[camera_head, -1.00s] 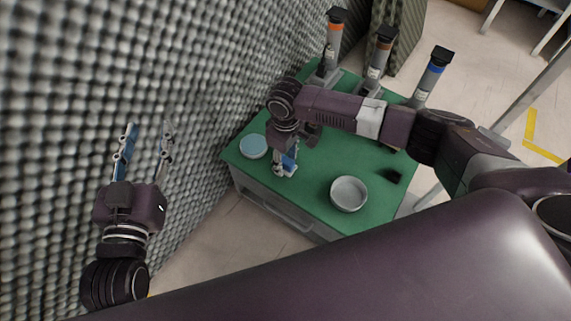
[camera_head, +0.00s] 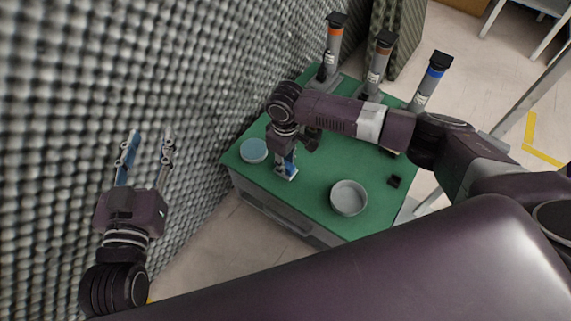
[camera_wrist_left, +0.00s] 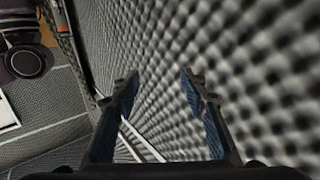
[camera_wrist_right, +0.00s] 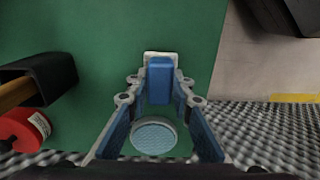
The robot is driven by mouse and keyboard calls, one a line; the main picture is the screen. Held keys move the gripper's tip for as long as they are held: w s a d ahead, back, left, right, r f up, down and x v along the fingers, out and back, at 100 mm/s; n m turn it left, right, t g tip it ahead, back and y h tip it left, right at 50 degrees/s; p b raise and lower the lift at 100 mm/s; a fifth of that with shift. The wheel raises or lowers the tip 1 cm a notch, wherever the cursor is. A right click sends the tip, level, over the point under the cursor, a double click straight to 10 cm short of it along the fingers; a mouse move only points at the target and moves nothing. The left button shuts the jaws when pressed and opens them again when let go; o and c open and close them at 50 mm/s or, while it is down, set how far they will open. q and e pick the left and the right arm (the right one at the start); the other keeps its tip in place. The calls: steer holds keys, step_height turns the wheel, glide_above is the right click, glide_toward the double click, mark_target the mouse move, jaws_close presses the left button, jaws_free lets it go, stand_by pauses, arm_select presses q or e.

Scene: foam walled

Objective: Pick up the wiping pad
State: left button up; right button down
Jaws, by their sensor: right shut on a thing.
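The wiping pad is a blue block on a white base (camera_head: 289,175), at the near left part of the green table. In the right wrist view the wiping pad's blue block (camera_wrist_right: 160,80) stands upright between the fingertips. My right gripper (camera_head: 286,166) points down and is shut on the blue block. The white base looks at or very near the table surface; I cannot tell if there is a gap. My left gripper (camera_head: 148,140) is open and empty beside the foam wall; its two fingers also show apart in the left wrist view (camera_wrist_left: 160,82).
A round dish with light blue content (camera_head: 253,150) is left of the pad. An empty grey bowl (camera_head: 348,198) is to the right. A small black item (camera_head: 394,181) lies beyond it. Several capped cylinders stand at the back. The foam wall (camera_head: 200,80) borders the left side.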

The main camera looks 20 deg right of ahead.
step_height(320, 180, up, 5)
steer(key=shift+f+p, duration=0.1)
steer(key=shift+p, duration=0.85)
arm_select(q)
steer(key=s+a+f+g+y+p, duration=0.1)
steer(key=s+a+f+g, duration=0.1)
steer(key=s+f+g, duration=0.4)
steer(key=s+a+f+g+y+p, duration=0.1)
steer(key=s+a+f+g, duration=0.25)
steer(key=f, duration=0.45)
arm_select(e)
step_height(320, 180, up, 4)
steer(key=shift+r, duration=0.15)
arm_select(q)
steer(key=s+a+f+g+y+p, duration=0.1)
steer(key=s+a+f+g+p, duration=0.1)
steer(key=s, duration=0.7)
steer(key=shift+s+f+n+g+y+p, duration=0.2)
steer(key=shift+s+n+g+y+p, duration=0.15)
steer(key=shift+g, duration=0.5)
arm_select(e)
step_height(320, 180, up, 11)
steer(key=shift+f, duration=0.2)
